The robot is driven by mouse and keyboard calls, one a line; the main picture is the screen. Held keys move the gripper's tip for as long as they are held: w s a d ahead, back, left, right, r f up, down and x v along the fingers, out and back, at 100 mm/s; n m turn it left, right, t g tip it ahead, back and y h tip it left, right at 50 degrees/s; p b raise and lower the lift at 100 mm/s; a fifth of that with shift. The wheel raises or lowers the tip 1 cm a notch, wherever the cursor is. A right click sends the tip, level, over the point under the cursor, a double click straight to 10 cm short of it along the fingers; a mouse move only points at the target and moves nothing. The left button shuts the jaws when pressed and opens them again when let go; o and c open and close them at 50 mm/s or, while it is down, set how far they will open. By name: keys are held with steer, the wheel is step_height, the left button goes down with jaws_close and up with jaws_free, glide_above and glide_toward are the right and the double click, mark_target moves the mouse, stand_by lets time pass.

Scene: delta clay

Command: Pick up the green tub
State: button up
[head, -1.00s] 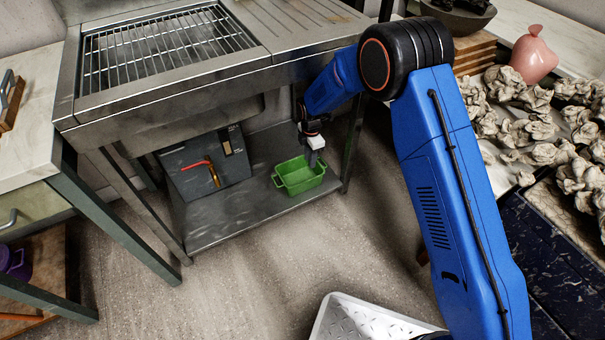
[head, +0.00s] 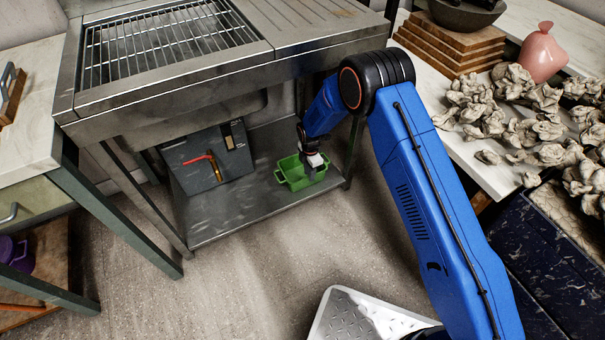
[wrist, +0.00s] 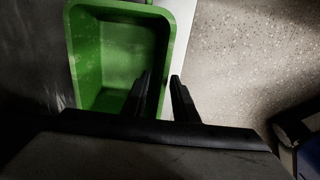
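The green tub (head: 291,180) stands upright on the lower steel shelf under the sink, near its front right corner. It is open-topped and looks empty, with a handle on its end. My gripper (head: 314,166) is at the tub's right side in the head view and hides part of it. In the wrist view the green tub (wrist: 85,75) fills the upper left. My gripper (wrist: 161,75) is open there, one finger over the tub's inside and the other outside its right wall. I cannot tell whether either finger touches the wall.
A dark grey box (head: 207,158) with a red-handled tap stands left of the tub on the shelf (head: 235,215). The steel sink unit (head: 180,75) overhangs it, and a leg (head: 354,150) stands close at right.

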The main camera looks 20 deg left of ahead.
mark_target(309, 184)
steer(key=shift+s+f, duration=0.1)
steer(key=shift+f, duration=2.75)
jaws_close()
